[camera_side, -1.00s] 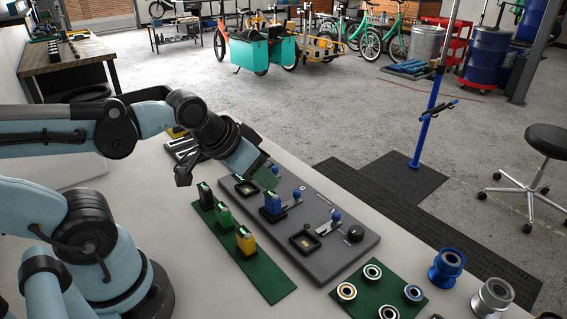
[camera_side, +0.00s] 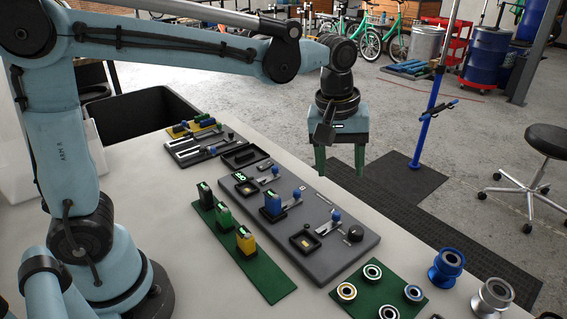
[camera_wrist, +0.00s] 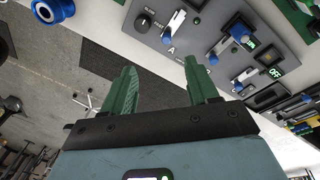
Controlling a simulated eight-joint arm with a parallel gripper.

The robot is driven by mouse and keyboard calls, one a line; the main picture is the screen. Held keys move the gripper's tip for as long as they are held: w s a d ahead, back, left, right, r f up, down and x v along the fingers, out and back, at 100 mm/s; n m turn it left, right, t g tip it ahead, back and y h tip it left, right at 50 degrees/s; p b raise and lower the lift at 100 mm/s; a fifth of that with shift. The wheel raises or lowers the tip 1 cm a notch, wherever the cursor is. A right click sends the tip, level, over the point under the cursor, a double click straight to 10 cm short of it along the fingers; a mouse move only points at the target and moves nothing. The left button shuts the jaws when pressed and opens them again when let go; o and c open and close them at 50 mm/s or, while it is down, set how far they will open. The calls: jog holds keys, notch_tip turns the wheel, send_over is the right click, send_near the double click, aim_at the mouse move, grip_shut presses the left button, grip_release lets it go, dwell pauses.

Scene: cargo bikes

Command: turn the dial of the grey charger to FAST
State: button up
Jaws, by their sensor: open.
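The grey charger (camera_side: 345,262) is a long grey board on the table, with docks, blue-knobbed levers and a black round dial (camera_side: 355,233) at its near right end. In the wrist view the dial (camera_wrist: 143,22) is at the top, with small white lettering beside it; I cannot tell which mark it points to. A blue battery (camera_side: 272,203) stands in the middle dock. My gripper (camera_side: 340,160) is open and empty, its green fingers pointing down, high beyond the board's far edge. The fingers also show in the wrist view (camera_wrist: 160,70), apart from the dial.
A green strip (camera_side: 262,276) with several upright batteries lies left of the charger. A green mat (camera_side: 372,300) with bearing rings and some spools stand at the near right. A darker board (camera_side: 190,155) and a black bin (camera_side: 140,118) are farther back.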

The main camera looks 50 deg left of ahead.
aim_at(357, 229)
jog(key=w+d+f+n+g, duration=0.2)
jog(key=w+d+n, duration=0.1)
jog(key=d, duration=0.1)
jog(key=f, duration=1.2)
jog(key=shift+d+f, duration=0.2)
jog(key=shift+f, duration=0.05)
jog(key=c, duration=1)
jog(key=shift+c, duration=0.2)
jog(key=shift+m, duration=0.4)
jog(key=m, duration=1.3)
jog(key=shift+m, duration=0.3)
